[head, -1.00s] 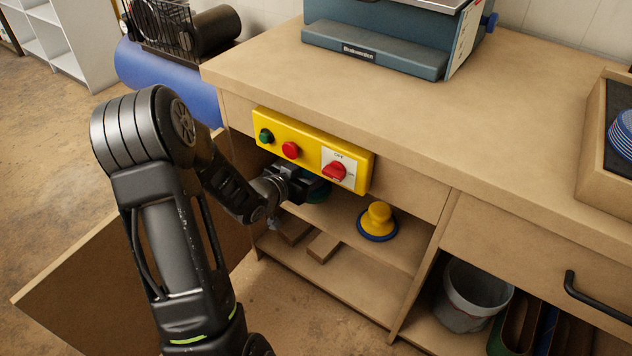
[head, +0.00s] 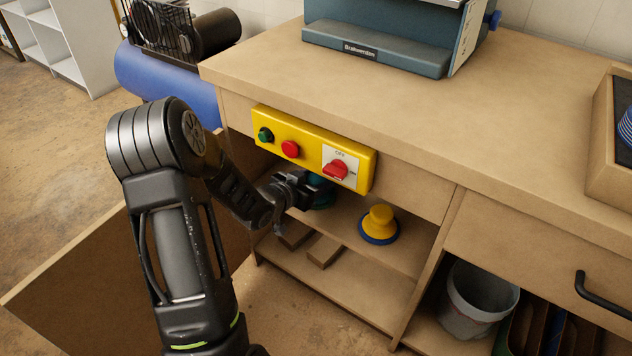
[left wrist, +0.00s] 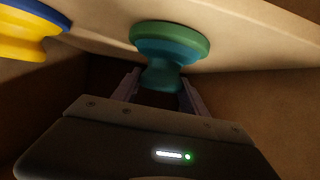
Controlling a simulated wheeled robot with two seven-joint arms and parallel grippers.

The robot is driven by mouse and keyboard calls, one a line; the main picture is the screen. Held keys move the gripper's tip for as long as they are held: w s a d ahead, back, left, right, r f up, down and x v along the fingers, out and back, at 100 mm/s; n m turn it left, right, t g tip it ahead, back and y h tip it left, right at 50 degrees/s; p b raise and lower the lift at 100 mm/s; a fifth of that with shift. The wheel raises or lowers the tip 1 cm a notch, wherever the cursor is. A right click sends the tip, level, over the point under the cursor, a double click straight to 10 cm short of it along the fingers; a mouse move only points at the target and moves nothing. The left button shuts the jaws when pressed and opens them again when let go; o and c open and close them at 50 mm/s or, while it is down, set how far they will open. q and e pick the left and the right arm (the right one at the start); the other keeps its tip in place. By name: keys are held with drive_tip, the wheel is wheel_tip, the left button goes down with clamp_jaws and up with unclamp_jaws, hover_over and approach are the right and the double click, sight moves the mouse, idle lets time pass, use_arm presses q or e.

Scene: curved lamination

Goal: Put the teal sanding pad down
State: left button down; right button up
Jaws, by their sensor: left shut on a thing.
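The teal sanding pad (head: 322,196) is at the left part of the open cupboard's upper shelf, under the yellow switch panel. My left gripper (head: 307,187) reaches into the cupboard and is shut on the pad's knob. In the left wrist view the pad (left wrist: 168,43) shows a green disc and a teal knob between the two fingers (left wrist: 160,88). The disc is at the shelf surface (left wrist: 255,53); I cannot tell whether it touches. My right gripper is not in view.
A yellow sanding pad with a blue disc (head: 379,223) stands to the right on the same shelf. Wooden blocks (head: 323,251) lie on the level below. The yellow panel (head: 312,148) hangs just above my gripper. An open door (head: 110,250) is at the left.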

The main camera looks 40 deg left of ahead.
use_arm(q)
drive_tip(key=shift+f, duration=0.15)
drive_tip(key=c, duration=0.6)
unclamp_jaws()
drive_tip(key=shift+r, duration=0.3)
drive_tip(key=p+v, duration=0.4)
drive_tip(key=v, duration=0.8)
drive_tip(key=shift+f, duration=0.1)
